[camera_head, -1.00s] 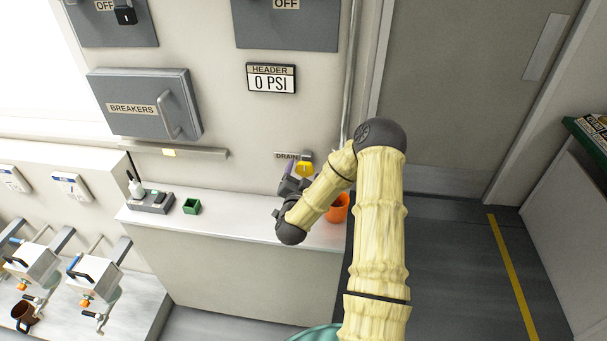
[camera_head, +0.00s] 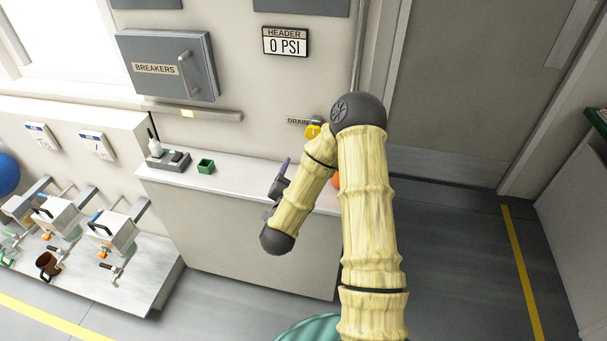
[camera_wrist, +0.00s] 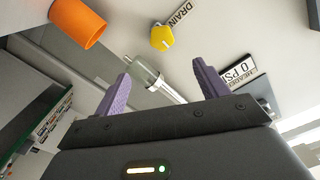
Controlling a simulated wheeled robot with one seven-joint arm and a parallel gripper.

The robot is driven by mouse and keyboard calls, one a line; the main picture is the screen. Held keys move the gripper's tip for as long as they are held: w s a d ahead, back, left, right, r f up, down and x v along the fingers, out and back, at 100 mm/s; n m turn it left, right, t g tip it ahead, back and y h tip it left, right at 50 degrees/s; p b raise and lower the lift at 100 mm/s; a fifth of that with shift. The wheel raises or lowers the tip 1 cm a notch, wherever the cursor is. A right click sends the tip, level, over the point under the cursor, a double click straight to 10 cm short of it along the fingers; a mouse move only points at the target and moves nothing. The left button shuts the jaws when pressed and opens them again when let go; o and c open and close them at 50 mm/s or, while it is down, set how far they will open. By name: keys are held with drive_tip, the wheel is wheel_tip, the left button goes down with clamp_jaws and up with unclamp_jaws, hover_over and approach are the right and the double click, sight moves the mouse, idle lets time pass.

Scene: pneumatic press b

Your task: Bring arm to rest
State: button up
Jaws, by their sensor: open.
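My gripper (camera_wrist: 163,85) is open and empty in the wrist view, with its two purple fingers wide apart. In the head view one purple finger of my gripper (camera_head: 284,168) shows above the counter, left of my bent arm; the rest is hidden behind the arm. The yellow drain knob (camera_wrist: 162,37) is on the wall beyond the fingers, apart from them. It also shows in the head view (camera_head: 312,131), beside the DRAIN label. A clear cylinder with a metal stem (camera_wrist: 147,76) shows behind the gap between the fingers.
An orange cup (camera_wrist: 78,22) stands close by, mostly hidden behind my arm in the head view. A green box (camera_head: 205,166) and a grey tray (camera_head: 168,161) stand on the counter (camera_head: 235,182). The header gauge (camera_head: 285,41) reads 0 PSI. Open floor lies right of my arm.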

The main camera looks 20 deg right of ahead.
drive_tip(key=shift+s+a, duration=0.25)
drive_tip(key=shift+a, duration=0.05)
drive_tip(key=shift+w, duration=0.1)
drive_tip(key=s+a+r+n+g+y+p, duration=0.1)
drive_tip(key=a+r+n+g+y+p, duration=0.15)
drive_tip(key=a+n+y, duration=0.7)
drive_tip(key=s+r+n+g, duration=0.2)
drive_tip(key=s+g, duration=0.2)
drive_tip(key=s, duration=0.5)
drive_tip(key=s+r+n+g+y+p, duration=0.1)
drive_tip(key=s+r+n+g, duration=0.1)
drive_tip(key=s+g, duration=0.3)
drive_tip(key=s, duration=0.4)
drive_tip(key=shift+s+d+r, duration=0.15)
drive_tip(key=shift+s+d, duration=0.05)
drive_tip(key=shift+d, duration=0.1)
